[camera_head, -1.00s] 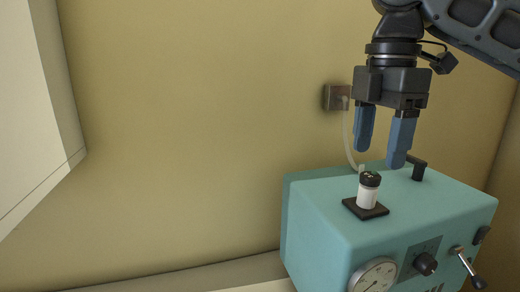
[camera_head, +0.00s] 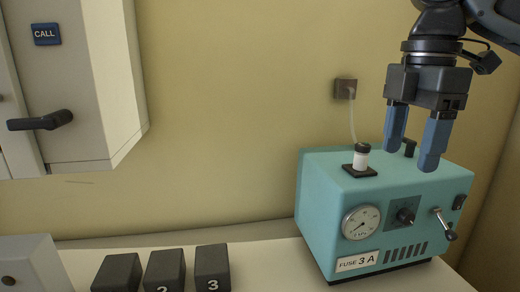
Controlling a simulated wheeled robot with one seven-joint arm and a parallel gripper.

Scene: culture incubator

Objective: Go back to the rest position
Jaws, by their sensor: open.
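My gripper (camera_head: 415,142) is at the upper right, pointing down with its two blue fingers apart and nothing between them. It hangs in front of and above the teal machine (camera_head: 320,205). A small white vial with a black cap (camera_head: 361,158) stands upright on a dark square pad (camera_head: 358,171) on top of the machine, left of my fingers and apart from them.
The machine has a round gauge (camera_head: 360,222), a dark knob (camera_head: 405,215) and a lever (camera_head: 444,224) on its front. A wall cabinet with a dark handle (camera_head: 40,121) is at the upper left. Several dark blocks (camera_head: 212,262) sit on the white counter (camera_head: 255,258).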

